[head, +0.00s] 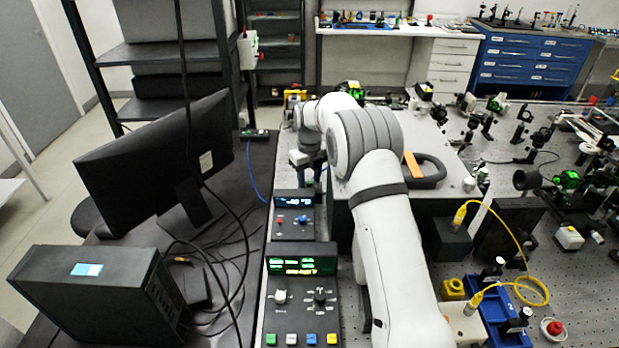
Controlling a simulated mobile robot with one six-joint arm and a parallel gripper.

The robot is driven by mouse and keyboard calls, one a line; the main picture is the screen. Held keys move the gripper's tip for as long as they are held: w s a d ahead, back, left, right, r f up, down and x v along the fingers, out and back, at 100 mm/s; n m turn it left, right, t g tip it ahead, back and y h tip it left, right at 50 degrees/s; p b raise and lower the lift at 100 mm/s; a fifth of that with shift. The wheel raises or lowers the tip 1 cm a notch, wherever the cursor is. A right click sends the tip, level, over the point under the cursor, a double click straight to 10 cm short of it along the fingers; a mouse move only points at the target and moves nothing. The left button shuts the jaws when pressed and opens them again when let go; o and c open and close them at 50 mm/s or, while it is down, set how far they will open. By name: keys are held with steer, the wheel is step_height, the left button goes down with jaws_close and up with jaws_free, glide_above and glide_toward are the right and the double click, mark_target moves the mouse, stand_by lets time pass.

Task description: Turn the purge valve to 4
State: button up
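My arm reaches forward over the bench, and its far end bends down to my gripper (307,160) near the back of the bench's left edge. The gripper is small and partly covered by my own wrist, so its fingers do not show clearly. I cannot pick out the purge valve for certain; it may be hidden behind my arm or gripper. A control box (305,318) with a green display stands in front, with a white knob (280,296) and a black knob (320,298) with marks around it. The marks are too small to read.
A smaller box (293,216) with a blue display sits behind the control box. A monitor (160,160) and a black computer (98,295) stand on the left desk. A grey housing (435,205) and several optics fill the right bench. A yellow cable (520,240) loops there.

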mark_target(310, 181)
steer(key=shift+r, duration=0.15)
step_height(310, 181, up, 7)
steer(key=shift+r+b, duration=0.2)
steer(key=shift+b, duration=0.45)
steer(key=shift+r, duration=0.1)
